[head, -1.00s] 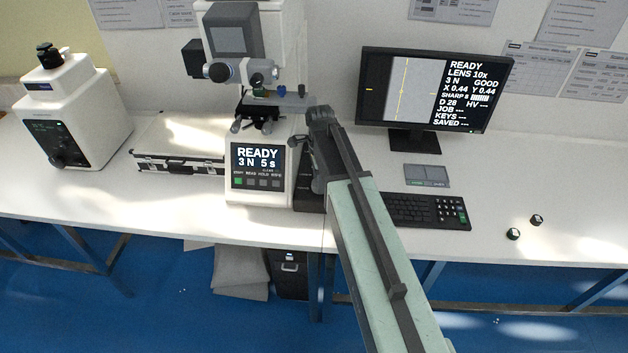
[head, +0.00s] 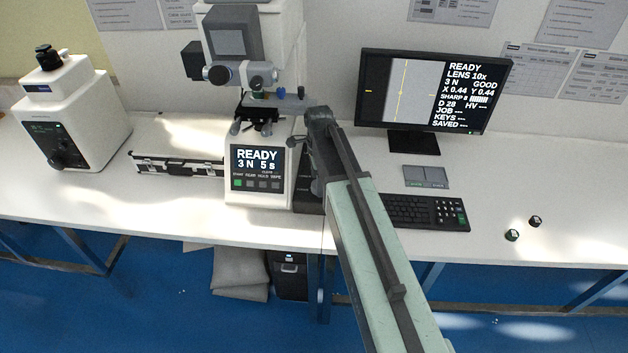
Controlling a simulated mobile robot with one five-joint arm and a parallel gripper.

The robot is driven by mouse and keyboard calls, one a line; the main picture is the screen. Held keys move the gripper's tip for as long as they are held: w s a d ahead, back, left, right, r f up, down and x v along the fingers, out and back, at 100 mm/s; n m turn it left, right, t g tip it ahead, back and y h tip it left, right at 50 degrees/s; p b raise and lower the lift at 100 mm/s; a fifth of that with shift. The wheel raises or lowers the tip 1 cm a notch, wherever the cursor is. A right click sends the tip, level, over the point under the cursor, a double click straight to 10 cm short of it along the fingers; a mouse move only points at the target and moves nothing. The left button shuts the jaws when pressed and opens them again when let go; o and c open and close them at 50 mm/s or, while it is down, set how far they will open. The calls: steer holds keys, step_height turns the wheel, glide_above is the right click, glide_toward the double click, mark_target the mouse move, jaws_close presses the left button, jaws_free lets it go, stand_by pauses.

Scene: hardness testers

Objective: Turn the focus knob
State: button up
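The hardness tester (head: 262,165) stands at the back middle of the bench. Its front panel reads READY, 3 N, 5 s. Its stage (head: 275,101) sits under the head and lens turret (head: 240,73). My gripper (head: 308,146) is at the right side of the tester, just below stage height, pointing away from me. The focus knob cannot be made out; my gripper and wrist cover that side of the tester. Whether the fingers touch anything, or are open or shut, is too small and dark to tell. The monitor (head: 432,93) reads READY, LENS 10x, GOOD, SHARP 8, D 28.
A keyboard (head: 428,212) and a grey pad (head: 426,177) lie right of my arm. Two small dark pieces (head: 512,235) lie on the right of the bench (head: 560,225). A case (head: 178,150) and another tester (head: 68,120) stand on the left.

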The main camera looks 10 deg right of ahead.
step_height(320, 180, up, 8)
steer(key=p, duration=0.7)
steer(key=shift+f, duration=0.3)
stand_by(1.1)
